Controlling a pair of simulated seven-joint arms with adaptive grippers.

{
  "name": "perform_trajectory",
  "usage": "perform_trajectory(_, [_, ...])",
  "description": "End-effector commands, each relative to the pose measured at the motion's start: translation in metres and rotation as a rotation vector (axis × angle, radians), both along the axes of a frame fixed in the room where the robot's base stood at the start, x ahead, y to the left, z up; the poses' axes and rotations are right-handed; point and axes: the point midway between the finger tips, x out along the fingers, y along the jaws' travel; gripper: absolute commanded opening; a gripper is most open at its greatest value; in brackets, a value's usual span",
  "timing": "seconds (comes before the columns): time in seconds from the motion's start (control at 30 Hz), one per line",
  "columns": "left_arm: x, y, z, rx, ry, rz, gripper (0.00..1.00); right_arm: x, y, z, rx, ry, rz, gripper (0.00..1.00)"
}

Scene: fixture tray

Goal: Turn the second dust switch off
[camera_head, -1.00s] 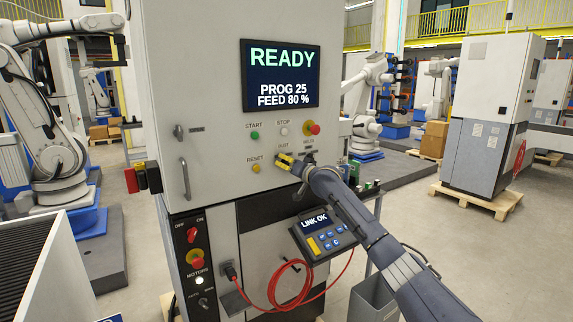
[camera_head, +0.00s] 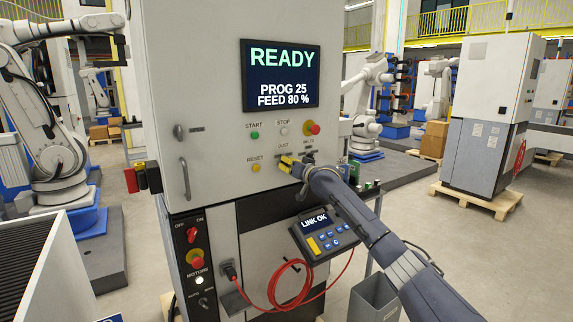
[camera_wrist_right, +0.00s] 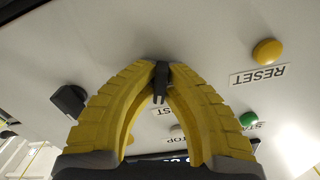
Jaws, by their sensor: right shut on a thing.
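My right gripper (camera_head: 286,162) is at the control panel of the grey machine cabinet (camera_head: 215,110), just right of the yellow RESET button. In the wrist view its yellow fingers (camera_wrist_right: 161,68) meet at the tips, shut on a small black switch lever (camera_wrist_right: 160,84). In the head view the fingers cover this switch; the small label above it seems to end in "UST". A second black switch (camera_wrist_right: 70,101) stands apart to the left in the wrist view, untouched. My left gripper is not in view.
The RESET button (camera_head: 256,168), green START button (camera_head: 255,136), white STOP button (camera_head: 284,130) and red emergency button (camera_head: 313,128) sit close around the gripper. A pendant (camera_head: 322,235) and a looped red cable (camera_head: 290,290) hang below. The screen (camera_head: 281,76) reads READY.

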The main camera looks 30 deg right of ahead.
Motion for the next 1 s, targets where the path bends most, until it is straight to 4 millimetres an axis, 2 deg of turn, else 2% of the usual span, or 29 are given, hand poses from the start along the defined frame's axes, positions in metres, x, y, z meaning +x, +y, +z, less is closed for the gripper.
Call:
perform_trajectory(0.6, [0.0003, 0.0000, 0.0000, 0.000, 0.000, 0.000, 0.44, -0.0002, 0.0011, 0.0025, -0.567, -0.016, -0.001, 0.00])
perform_trajectory(1.0, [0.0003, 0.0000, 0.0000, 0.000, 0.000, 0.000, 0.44, -0.0001, 0.0021, 0.0025, -0.819, -0.023, -0.001, 0.00])
